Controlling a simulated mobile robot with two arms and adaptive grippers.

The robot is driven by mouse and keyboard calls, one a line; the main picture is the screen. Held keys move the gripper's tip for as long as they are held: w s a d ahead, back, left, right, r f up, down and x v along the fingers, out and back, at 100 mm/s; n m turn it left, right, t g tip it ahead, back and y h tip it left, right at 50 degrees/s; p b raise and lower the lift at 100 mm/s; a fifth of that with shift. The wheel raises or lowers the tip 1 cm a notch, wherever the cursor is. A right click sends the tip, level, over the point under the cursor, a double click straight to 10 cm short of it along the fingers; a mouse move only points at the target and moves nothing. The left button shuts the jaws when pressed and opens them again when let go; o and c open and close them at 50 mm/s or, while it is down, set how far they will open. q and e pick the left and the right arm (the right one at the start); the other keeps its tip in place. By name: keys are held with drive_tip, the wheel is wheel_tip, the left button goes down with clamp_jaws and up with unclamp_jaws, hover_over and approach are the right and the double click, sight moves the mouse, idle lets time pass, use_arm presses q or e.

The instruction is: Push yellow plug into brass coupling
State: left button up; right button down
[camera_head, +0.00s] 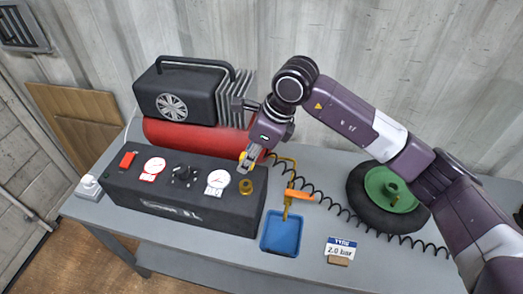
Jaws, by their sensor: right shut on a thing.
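My right gripper (247,161) hangs above the right end of the black control box, shut on a small yellow piece that looks like the yellow plug (243,156). The fingers hide part of it. The brass coupling (246,187) stands up from the top of the box, just below the fingertips in the picture. A gap seems to show between plug and coupling, but the exact height is hard to tell. My left gripper is not in view.
The black box (185,210) carries two white gauges, a knob and a red switch. A compressor with red tank (190,135) stands behind. To the right are a blue tray (282,251), an orange-handled tool (299,196), a black coiled hose, a wheel (361,200) and a sign (341,247).

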drive_tip(key=shift+s+a+r, duration=0.1)
drive_tip(key=shift+s+a, duration=0.05)
drive_tip(key=shift+a, duration=0.45)
drive_tip(key=shift+d, duration=0.2)
drive_tip(key=shift+f+b, duration=0.5)
drive_tip(key=shift+f, duration=0.65)
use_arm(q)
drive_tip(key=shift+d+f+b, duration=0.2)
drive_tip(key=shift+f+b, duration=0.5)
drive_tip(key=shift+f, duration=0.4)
use_arm(e)
drive_tip(key=shift+f, duration=1.8)
use_arm(q)
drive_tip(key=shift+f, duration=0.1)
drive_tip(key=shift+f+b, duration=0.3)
drive_tip(key=shift+b, duration=0.1)
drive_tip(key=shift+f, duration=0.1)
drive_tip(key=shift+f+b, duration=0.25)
drive_tip(key=shift+b, duration=0.1)
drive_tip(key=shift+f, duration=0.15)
